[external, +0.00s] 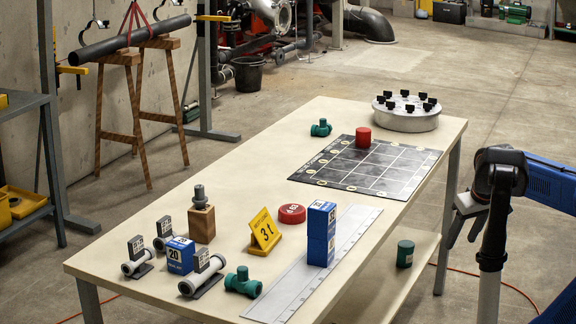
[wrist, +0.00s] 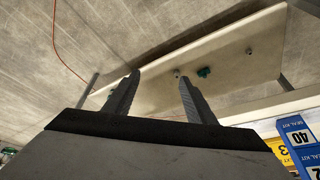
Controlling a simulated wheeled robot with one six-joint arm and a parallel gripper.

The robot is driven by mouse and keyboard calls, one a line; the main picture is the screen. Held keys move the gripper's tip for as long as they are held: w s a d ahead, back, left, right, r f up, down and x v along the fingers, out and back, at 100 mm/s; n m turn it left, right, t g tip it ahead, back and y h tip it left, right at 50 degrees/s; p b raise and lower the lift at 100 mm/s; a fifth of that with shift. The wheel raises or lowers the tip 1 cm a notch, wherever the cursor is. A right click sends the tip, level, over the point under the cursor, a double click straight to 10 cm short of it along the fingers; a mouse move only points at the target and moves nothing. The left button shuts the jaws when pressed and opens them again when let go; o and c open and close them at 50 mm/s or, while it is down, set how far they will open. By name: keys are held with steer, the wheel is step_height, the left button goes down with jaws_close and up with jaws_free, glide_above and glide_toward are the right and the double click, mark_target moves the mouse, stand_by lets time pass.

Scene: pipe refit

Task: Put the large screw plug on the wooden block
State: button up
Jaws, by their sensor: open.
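A dark grey stepped plug (external: 200,196), which looks like the large screw plug, stands upright on top of the wooden block (external: 202,225) at the left part of the table. My gripper (external: 461,238) is at the right, beside the table's long right edge and far from the block. In the wrist view my gripper (wrist: 159,78) has its two fingers apart with nothing between them. I cannot make out the block or that plug in the wrist view.
The table (external: 230,150) holds several pipe fittings, blue boxes (external: 321,234), a yellow sign (external: 264,231), a red disc (external: 292,213), a steel ruler (external: 312,275), a dark grid mat (external: 340,177) and a round flange (external: 405,117). A green cylinder (external: 405,254) stands on the lower shelf.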

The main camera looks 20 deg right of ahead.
steer(key=s+d+f+m, duration=0.1)
steer(key=s+d+f, duration=0.1)
steer(key=s+f, duration=0.4)
step_height(320, 180, down, 2)
steer(key=shift+s+d, duration=0.25)
steer(key=shift+d, duration=0.05)
